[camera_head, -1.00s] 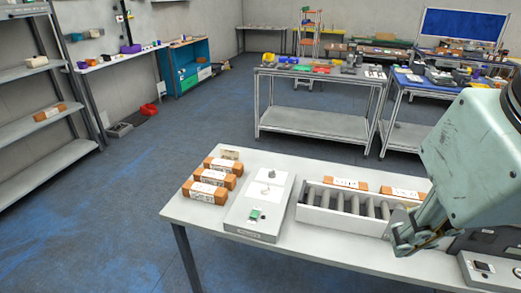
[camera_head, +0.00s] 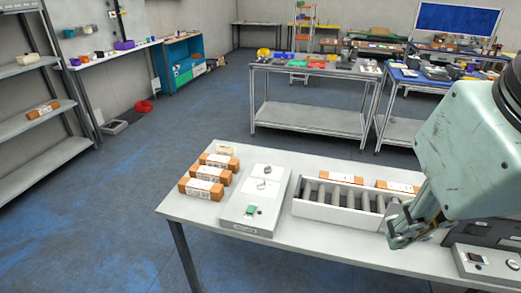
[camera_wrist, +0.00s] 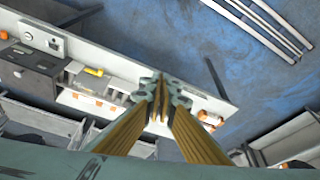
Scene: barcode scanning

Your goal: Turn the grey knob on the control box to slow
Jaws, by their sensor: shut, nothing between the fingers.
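A long grey box (camera_head: 238,217) stands on the near table, left of the roller tray. It has a white plate with a small grey knob-like part (camera_head: 262,184) and a green switch (camera_head: 251,209). Another grey box (camera_head: 490,276) at the right edge has a dark inset and a small round part; it also shows at upper left in the wrist view (camera_wrist: 37,56). I cannot tell for sure which is the control box, nor read any setting. My gripper (camera_head: 396,241) is shut and empty over the tray's right end, apart from both boxes; its fingertips meet in the wrist view (camera_wrist: 158,84).
The white roller tray (camera_head: 335,213) has orange-and-white packages (camera_head: 342,178) behind it. Several similar packages (camera_head: 202,188) lie left of the long grey box. The near table's front-left corner (camera_head: 180,211) is bare. Other benches (camera_head: 310,118) stand farther back.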

